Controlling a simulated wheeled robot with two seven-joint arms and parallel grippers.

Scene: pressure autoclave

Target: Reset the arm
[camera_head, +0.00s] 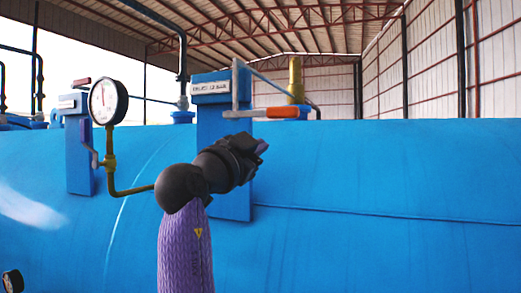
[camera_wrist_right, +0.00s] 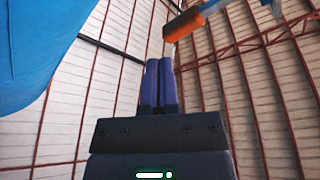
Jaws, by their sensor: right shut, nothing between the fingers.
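My right arm comes up from the bottom middle of the head view in a purple sleeve. Its dark right gripper (camera_head: 262,147) is raised in front of the blue autoclave (camera_head: 390,200), just below an orange-handled lever (camera_head: 283,113). In the right wrist view the two fingers of my right gripper (camera_wrist_right: 160,85) are pressed together with nothing between them. The orange handle (camera_wrist_right: 190,22) shows beyond the fingertips to the upper right, apart from them. My left gripper is in neither view.
A pressure gauge (camera_head: 108,102) on a brass pipe (camera_head: 111,165) stands left of my arm. A blue bracket (camera_head: 210,115) with a label rises behind the gripper. A yellow post (camera_head: 296,80) stands behind the lever. The space to the right over the autoclave is clear.

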